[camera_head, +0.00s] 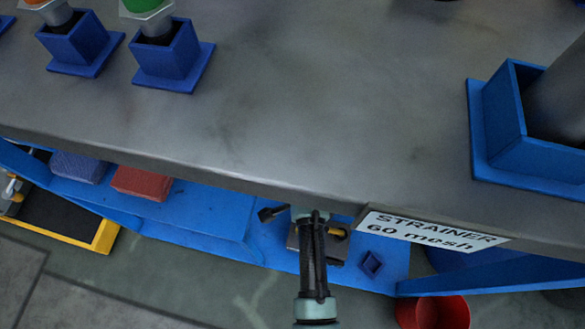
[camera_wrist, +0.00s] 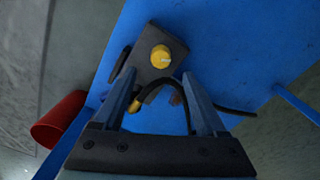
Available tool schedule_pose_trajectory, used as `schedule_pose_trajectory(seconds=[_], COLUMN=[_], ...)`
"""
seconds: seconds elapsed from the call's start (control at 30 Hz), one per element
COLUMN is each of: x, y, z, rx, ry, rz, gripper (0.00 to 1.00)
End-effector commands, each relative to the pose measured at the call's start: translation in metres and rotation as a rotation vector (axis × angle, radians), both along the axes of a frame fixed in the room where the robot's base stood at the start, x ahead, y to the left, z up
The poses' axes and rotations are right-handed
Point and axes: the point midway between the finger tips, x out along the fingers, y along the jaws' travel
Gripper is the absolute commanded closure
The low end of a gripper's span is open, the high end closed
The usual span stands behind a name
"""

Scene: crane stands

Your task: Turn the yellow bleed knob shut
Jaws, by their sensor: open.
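The yellow knob (camera_wrist: 160,56) is round with a small white mark on its face. It sits on a dark grey block (camera_wrist: 151,40) on a blue panel, in the wrist view. My gripper (camera_wrist: 157,76) is open, with its two fingers pointing toward the block and apart. The knob shows just beyond the fingertips, between their lines, and looks clear of both. A second yellow part (camera_wrist: 135,104) and a black curved hose (camera_wrist: 160,86) show between the fingers. In the head view, a yellow part (camera_head: 338,233) shows beside my arm, which hides much of the block (camera_head: 332,246).
A grey metal top (camera_head: 280,110) overhangs the blue shelf (camera_head: 215,210); a strainer sign (camera_head: 430,230) hangs at its edge. A red bucket (camera_head: 433,312) stands low right, also in the wrist view (camera_wrist: 58,120). Red (camera_head: 142,182) and purple (camera_head: 80,166) blocks lie left.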

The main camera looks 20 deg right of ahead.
Motion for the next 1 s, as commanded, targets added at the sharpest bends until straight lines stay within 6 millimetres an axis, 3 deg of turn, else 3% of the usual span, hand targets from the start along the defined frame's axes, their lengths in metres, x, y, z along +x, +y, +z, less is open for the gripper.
schedule_pose_trajectory(seconds=[0.23,0.63,1.0], x=[0.0,0.0,0.0], y=[0.0,0.0,0.0], z=[-0.016,-0.07,-0.075], rx=[0.0,0.0,0.0], ry=[-0.001,0.0,-0.002], rz=[0.001,0.002,0.001], gripper=[0.26,0.26,0.26])
